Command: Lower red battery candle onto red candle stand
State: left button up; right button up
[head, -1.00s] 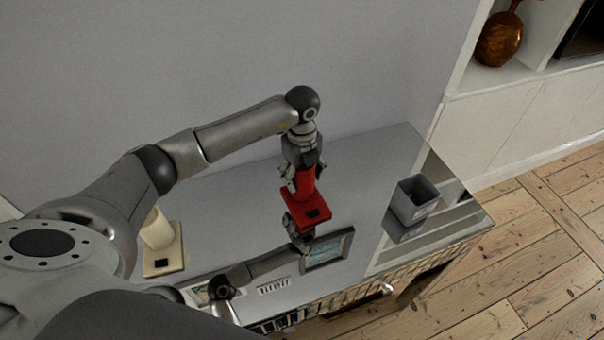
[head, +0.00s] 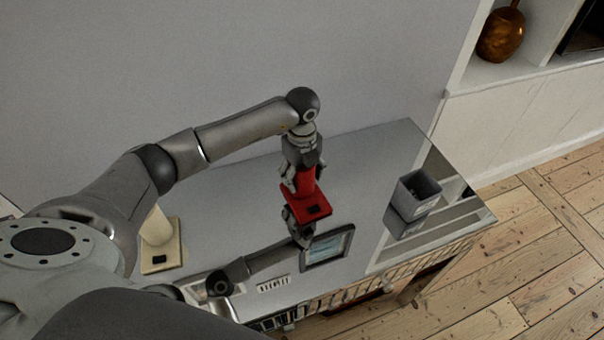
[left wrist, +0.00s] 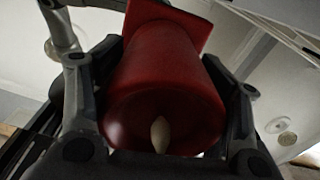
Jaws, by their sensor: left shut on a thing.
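My left gripper (head: 302,180) is shut on the red battery candle (head: 306,183), which it holds upright with the flame end up. The red candle stand (head: 308,207), a flat square plate with a dark patch, is directly under the candle on the glossy table. Whether the candle's base touches the stand cannot be told. In the left wrist view the candle (left wrist: 162,85) fills the space between both fingers, its pale flame tip towards the camera, and a corner of the red stand (left wrist: 190,22) shows beyond it. My right gripper is not in view.
The mirror-like table (head: 360,180) reflects my arm. A cream candle on a cream stand (head: 162,258) is at left, partly behind my arm. A framed picture (head: 328,248) lies near the front. A grey square cup (head: 417,190) stands at right. Clear tabletop lies between cup and red stand.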

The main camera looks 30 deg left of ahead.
pick_arm(q)
jog(key=shift+f, duration=0.3)
jog(key=o, duration=1.2)
jog(key=shift+o, duration=0.2)
notch_tip(320, 180, up, 12)
jog(key=shift+r, duration=0.1)
